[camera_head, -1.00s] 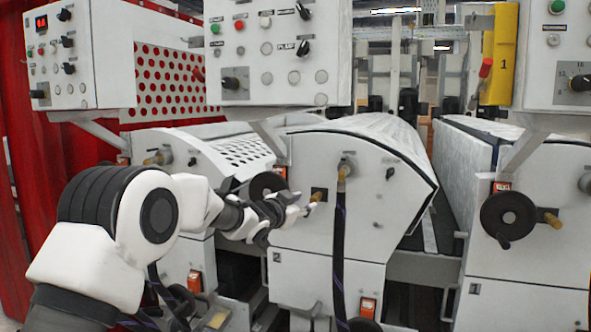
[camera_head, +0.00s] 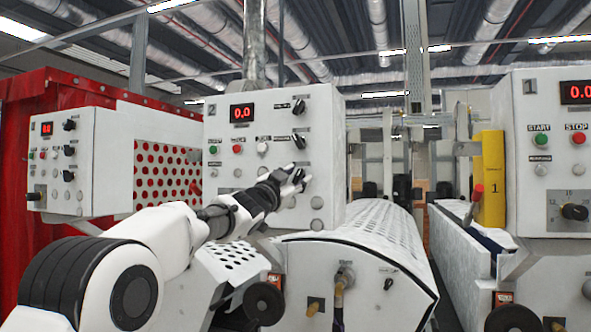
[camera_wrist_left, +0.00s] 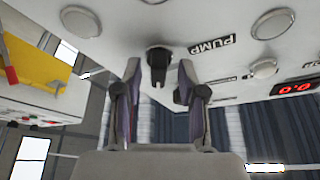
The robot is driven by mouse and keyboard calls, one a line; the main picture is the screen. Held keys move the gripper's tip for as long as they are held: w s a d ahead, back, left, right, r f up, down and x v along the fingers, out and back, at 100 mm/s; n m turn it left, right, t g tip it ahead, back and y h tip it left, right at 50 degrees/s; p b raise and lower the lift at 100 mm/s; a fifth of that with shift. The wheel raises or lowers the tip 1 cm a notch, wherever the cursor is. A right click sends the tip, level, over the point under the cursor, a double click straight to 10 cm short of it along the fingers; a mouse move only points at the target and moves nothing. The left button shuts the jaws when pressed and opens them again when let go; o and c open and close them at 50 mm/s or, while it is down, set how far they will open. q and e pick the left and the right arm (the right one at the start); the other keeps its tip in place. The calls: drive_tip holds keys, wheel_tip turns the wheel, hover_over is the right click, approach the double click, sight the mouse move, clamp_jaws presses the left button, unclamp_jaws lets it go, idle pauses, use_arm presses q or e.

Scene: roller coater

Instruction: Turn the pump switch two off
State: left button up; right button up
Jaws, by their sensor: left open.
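The pump switch (camera_head: 298,138) is a black rotary knob on the white control panel marked 2, with a PUMP label beside it. In the left wrist view the black knob (camera_wrist_left: 158,65) stands centred between my two fingertips, near the panel face. Contact cannot be told. My right gripper is not in view.
A second black knob (camera_head: 299,107) sits above the pump switch. A red display (camera_head: 242,112) and several buttons are on the same panel. The machine body (camera_head: 360,275) lies below. Panel 1 (camera_head: 540,205) stands at the right, a smaller panel (camera_head: 75,165) at the left.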

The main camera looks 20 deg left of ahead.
use_arm(q)
drive_tip(key=shift+s, duration=0.15)
drive_tip(key=shift+w+f, duration=0.2)
drive_tip(key=shift+w, duration=0.05)
clamp_jaws()
